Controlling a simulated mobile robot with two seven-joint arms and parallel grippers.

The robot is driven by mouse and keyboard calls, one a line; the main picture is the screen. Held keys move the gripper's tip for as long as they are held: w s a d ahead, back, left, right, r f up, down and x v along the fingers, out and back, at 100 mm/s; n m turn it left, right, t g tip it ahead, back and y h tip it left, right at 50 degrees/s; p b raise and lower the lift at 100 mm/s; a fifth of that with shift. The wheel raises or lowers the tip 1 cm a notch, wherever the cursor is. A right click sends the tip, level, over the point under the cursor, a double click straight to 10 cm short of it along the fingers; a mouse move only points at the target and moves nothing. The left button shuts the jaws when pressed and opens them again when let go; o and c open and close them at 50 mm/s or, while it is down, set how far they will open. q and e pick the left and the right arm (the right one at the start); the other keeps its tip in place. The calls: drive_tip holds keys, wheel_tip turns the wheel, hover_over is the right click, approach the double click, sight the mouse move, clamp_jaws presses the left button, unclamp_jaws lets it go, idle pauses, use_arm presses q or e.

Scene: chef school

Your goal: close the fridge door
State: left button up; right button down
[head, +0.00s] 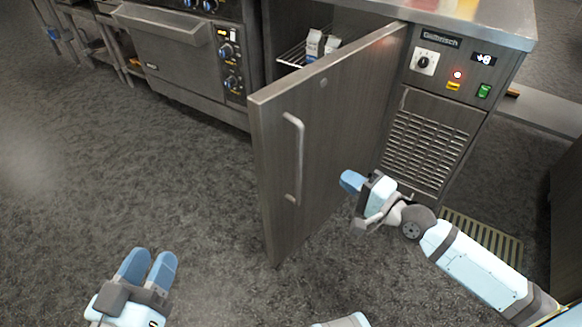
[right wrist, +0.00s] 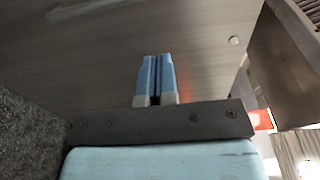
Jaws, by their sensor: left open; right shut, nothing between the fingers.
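In the right wrist view the shut blue fingers (right wrist: 156,78) point at the door panel (right wrist: 100,50). My left gripper (head: 148,268) is open and empty, low at the left over the floor, apart from the door.
White cartons (head: 315,44) stand on a wire shelf inside the fridge. The fridge control panel (head: 450,70) and vent grille are right of the door. An oven (head: 190,60) stands at the back left. A floor grate (head: 490,240) lies at the right. The floor left of the door is clear.

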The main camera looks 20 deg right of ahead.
drive_tip(key=b, duration=0.4)
hover_over(307, 153)
drive_tip(key=s+a, duration=0.2)
drive_tip(key=s, duration=0.3)
use_arm(q)
drive_tip(key=shift+m+g, duration=0.6)
drive_tip(key=shift+m, duration=0.1)
drive_tip(key=f, duration=0.4)
drive_tip(key=shift+w, duration=0.4)
use_arm(e)
drive_tip(key=shift+w+a, duration=0.25)
drive_tip(key=shift+w, duration=0.2)
use_arm(q)
drive_tip(key=shift+r, duration=0.1)
use_arm(e)
drive_tip(key=shift+w, duration=0.1)
